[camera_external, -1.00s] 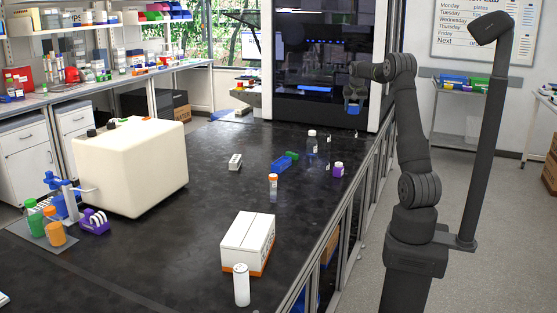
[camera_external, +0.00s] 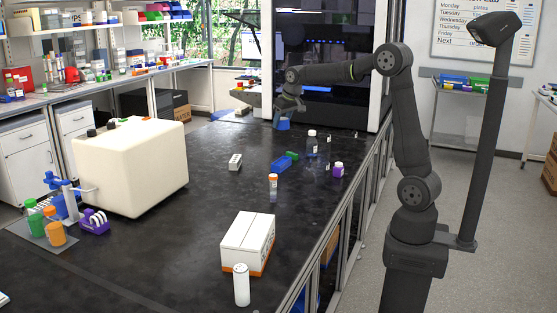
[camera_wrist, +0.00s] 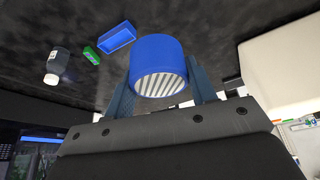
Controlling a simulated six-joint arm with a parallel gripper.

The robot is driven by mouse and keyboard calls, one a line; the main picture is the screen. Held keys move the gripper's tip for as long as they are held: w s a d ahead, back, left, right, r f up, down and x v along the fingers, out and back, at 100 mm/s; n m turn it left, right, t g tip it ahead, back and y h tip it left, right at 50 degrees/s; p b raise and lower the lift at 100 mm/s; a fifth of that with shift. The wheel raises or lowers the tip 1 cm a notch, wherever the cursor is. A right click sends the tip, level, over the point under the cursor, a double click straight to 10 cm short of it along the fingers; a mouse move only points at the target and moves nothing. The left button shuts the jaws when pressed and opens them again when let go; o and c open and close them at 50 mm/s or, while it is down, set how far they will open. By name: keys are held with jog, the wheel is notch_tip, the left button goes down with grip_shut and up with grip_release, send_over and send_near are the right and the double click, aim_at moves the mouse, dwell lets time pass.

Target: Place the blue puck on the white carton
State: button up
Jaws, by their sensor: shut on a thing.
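The blue puck (camera_wrist: 158,58) is between the two fingers of my gripper (camera_wrist: 162,88) in the wrist view, its striped end turned to the camera. In the external view my gripper (camera_external: 285,113) holds the blue puck (camera_external: 283,124) at the far end of the black bench, near the dark machine; its height above the bench is hard to tell. The white carton (camera_external: 247,241), with an orange lower edge, stands at the near right of the bench, well apart from my gripper. Its top is bare. The carton is not recognisable in the wrist view.
A white cylinder (camera_external: 241,285) stands in front of the carton. An orange-capped bottle (camera_external: 273,188), a blue tray (camera_external: 282,163), a clear bottle (camera_external: 311,143) and a purple jar (camera_external: 338,169) stand mid-bench. A large cream box (camera_external: 135,165) fills the left. The bench centre is mostly clear.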

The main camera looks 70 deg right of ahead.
jog(key=s+a+n+y, duration=0.2)
jog(key=a+n, duration=0.3)
jog(key=a, duration=1.7)
jog(key=n+y, duration=0.2)
jog(key=n, duration=0.2)
send_over(243, 229)
jog(key=s+d, duration=0.1)
jog(key=f, duration=1.2)
jog(key=shift+s+f, duration=0.2)
jog(key=shift+f, duration=0.2)
jog(key=shift+a+f, duration=0.1)
jog(key=shift+a, duration=0.1)
jog(key=shift+f, duration=2)
jog(key=shift+f, duration=0.1)
jog(key=o, duration=1)
